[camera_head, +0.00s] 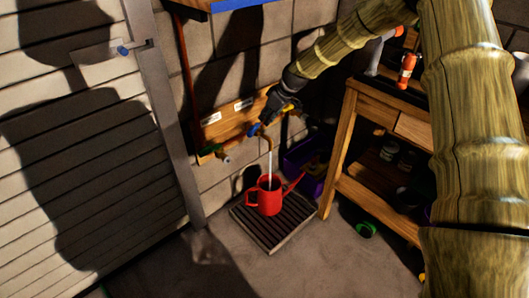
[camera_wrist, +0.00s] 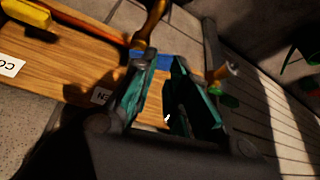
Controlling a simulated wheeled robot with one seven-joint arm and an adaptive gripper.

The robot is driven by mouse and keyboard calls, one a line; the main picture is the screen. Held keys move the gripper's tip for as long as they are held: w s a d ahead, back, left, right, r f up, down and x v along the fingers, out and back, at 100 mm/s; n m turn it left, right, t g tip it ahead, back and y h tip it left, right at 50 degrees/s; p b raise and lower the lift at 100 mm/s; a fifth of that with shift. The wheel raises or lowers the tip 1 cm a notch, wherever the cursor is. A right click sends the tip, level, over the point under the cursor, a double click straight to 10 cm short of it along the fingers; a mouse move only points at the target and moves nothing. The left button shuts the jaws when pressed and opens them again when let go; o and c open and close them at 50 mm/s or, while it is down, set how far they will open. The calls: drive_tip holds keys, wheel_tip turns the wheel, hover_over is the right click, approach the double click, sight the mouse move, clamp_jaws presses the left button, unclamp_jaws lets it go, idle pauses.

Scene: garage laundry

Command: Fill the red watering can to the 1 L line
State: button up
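The red watering can (camera_head: 268,198) stands upright on a dark slatted grate (camera_head: 270,239) below the wall taps. A thin pale stream of water (camera_head: 270,164) runs from the blue-handled tap down into its top opening. The level inside and the 1 L line cannot be made out. The tap's blue handle (camera_head: 254,129) is just below my gripper (camera_head: 272,112). In the wrist view, my gripper (camera_wrist: 166,68) has its teal fingers apart. The blue handle (camera_wrist: 168,60) shows between and beyond the fingertips; contact cannot be told.
A wooden board (camera_wrist: 75,70) with white labels carries the taps. A green-handled tap (camera_head: 222,157) is left of the blue one. A wooden workbench (camera_head: 345,150) stands close on the right. A purple crate (camera_head: 313,187) is behind the can. Floor in front is clear.

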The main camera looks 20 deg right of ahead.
drive_tip(key=f+m+t+b, duration=0.1)
drive_tip(key=f, duration=0.1)
drive_tip(key=f+m+t+b, duration=0.1)
drive_tip(key=f+m, duration=0.1)
drive_tip(key=s+d+f+m+b, duration=0.1)
drive_tip(key=f+m, duration=0.1)
drive_tip(key=f, duration=0.1)
drive_tip(key=shift+t, duration=0.4)
clamp_jaws()
drive_tip(key=m+t+h+b, duration=0.2)
drive_tip(key=m+t+b, duration=0.95)
drive_tip(key=m, duration=0.85)
approach(254, 128)
drive_tip(key=s+d, duration=0.5)
drive_tip(key=s, duration=0.1)
drive_tip(key=shift+g, duration=0.35)
drive_tip(key=w+a+b, duration=0.1)
drive_tip(key=w+b, duration=0.1)
drive_tip(key=w, duration=0.1)
drive_tip(key=w+b, duration=0.1)
drive_tip(key=w, duration=0.3)
drive_tip(key=w+a+b, duration=0.1)
drive_tip(key=w+b, duration=0.1)
drive_tip(key=w, duration=0.2)
drive_tip(key=shift+w+a+f+b, duration=0.1)
drive_tip(key=shift+a+f+b, duration=0.1)
drive_tip(key=shift+a+b, duration=0.15)
drive_tip(key=shift+w+a+r, duration=0.1)
drive_tip(key=shift+w+a, duration=0.25)
drive_tip(key=shift+a, duration=0.1)
